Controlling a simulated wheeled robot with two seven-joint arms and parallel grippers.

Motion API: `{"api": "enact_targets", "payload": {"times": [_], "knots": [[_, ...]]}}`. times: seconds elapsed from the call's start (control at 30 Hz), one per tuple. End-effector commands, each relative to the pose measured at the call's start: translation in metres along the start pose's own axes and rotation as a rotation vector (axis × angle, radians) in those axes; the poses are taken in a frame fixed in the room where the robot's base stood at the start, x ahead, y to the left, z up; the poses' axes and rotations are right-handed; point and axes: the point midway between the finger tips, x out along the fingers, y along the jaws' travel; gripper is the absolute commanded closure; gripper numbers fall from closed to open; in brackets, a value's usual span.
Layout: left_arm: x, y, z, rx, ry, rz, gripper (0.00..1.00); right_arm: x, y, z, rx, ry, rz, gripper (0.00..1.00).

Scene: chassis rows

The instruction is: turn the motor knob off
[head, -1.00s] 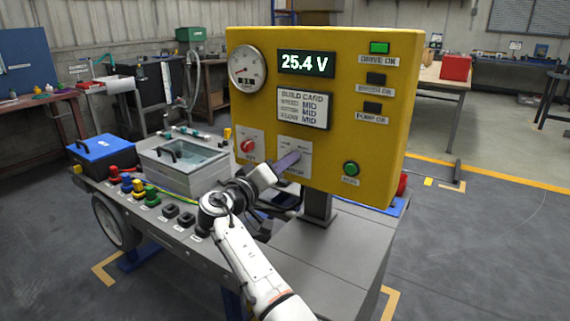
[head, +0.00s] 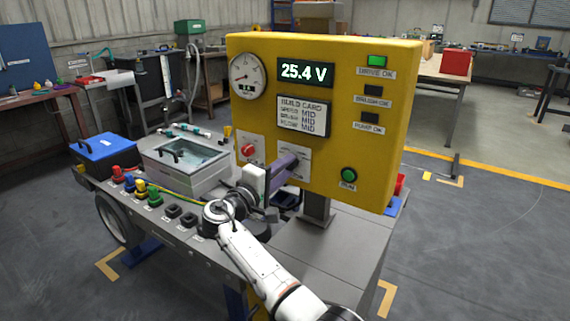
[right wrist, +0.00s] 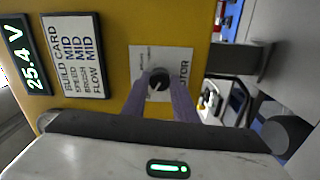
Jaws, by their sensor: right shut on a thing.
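The black motor knob (right wrist: 158,78) sits on a white plate (right wrist: 175,60) lettered "MOTOR" on the yellow panel (head: 215,130). In the head view my gripper covers the knob. My right gripper (head: 288,163) is at the plate, its purple fingers on the knob. In the right wrist view the fingers of the right gripper (right wrist: 160,92) stand on either side of the knob and are shut on it. The knob's pointer direction is hard to tell. My left gripper is not in view.
The DRIVE OK lamp (head: 377,61) is lit green. A clear-lidded box (head: 186,155) stands left of my arm.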

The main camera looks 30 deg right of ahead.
Motion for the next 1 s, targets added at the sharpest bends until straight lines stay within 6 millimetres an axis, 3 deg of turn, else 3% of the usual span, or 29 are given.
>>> {"api": "enact_targets", "payload": {"times": [0.3,0.77,0.8,0.9,1.0], "knots": [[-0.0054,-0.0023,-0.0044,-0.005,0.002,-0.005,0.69,-0.0009,-0.0003,-0.0003,-0.107,0.001,-0.002,0.96],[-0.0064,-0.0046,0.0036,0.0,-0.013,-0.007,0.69,-0.0011,-0.0014,-0.0004,-0.123,0.002,-0.002,0.96],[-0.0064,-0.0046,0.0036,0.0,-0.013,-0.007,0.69,-0.0011,-0.0014,-0.0004,-0.123,0.002,-0.002,0.72],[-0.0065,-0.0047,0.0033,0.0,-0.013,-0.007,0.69,-0.001,-0.0013,-0.0004,-0.123,0.002,-0.002,0.56],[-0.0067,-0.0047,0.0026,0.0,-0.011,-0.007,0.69,-0.0008,-0.001,-0.0003,-0.122,0.001,-0.001,0.55]]}}
